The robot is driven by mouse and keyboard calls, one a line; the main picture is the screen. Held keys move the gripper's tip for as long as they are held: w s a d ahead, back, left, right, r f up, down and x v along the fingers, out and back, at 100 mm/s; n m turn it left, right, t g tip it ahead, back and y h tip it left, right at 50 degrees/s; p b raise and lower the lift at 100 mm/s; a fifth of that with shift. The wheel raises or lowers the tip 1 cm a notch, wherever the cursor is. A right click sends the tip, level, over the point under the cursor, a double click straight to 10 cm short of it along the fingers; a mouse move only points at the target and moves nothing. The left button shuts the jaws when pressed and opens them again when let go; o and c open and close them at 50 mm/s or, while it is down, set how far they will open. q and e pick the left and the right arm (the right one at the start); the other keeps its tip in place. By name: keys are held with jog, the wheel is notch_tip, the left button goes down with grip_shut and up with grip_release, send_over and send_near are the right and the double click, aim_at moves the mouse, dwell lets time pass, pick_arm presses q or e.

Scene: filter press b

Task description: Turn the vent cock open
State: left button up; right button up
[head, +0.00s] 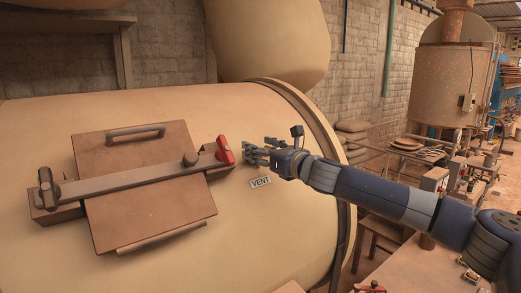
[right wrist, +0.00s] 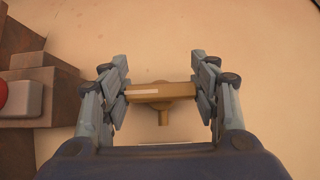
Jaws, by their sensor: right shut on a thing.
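The vent cock (right wrist: 162,92) is a small brass-coloured bar handle on a short stem, lying crosswise in the right wrist view. My right gripper (right wrist: 161,93) is shut on it, with a finger at each end of the bar. In the head view my right gripper (head: 254,154) is at the tank's curved face, and its fingers hide the cock. The VENT label (head: 260,182) is just below the gripper. My left gripper is not in view.
The big cream tank (head: 60,115) carries a rusty square hatch (head: 150,210) with a crossbar (head: 130,179). A red-ended clamp (head: 225,150) is close left of my right gripper. A tank rim (head: 310,120) rises behind it. A table (head: 330,278) is at lower right.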

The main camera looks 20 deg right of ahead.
jog(key=shift+m+h, duration=0.5)
jog(key=m+h, duration=0.2)
jog(key=m, duration=0.2)
jog(key=shift+t+h, duration=0.3)
jog(key=shift+h, duration=0.1)
jog(key=m+h, duration=0.2)
jog(key=m, duration=0.1)
jog(key=m+g+h, duration=0.1)
jog(key=m, duration=0.2)
jog(key=shift+d+h, duration=0.1)
jog(key=shift+h, duration=0.3)
jog(key=m+g+h, duration=0.1)
jog(key=m, duration=0.1)
jog(key=m+g+h, duration=0.1)
jog(key=m+h, duration=0.1)
jog(key=m, duration=0.1)
jog(key=shift+d+f+m, duration=0.1)
jog(key=shift+f+m, duration=0.05)
jog(key=shift+m, duration=0.15)
jog(key=shift+s+d+f+m+g+h, duration=0.1)
jog(key=shift+m+g+h, duration=0.2)
jog(key=shift+m+g, duration=0.65)
jog(key=shift+d+m+g+h, duration=0.1)
jog(key=shift+m+g+h, duration=0.2)
jog(key=shift+m+g, duration=0.6)
jog(key=shift+m, duration=0.35)
jog(key=o, duration=1.1)
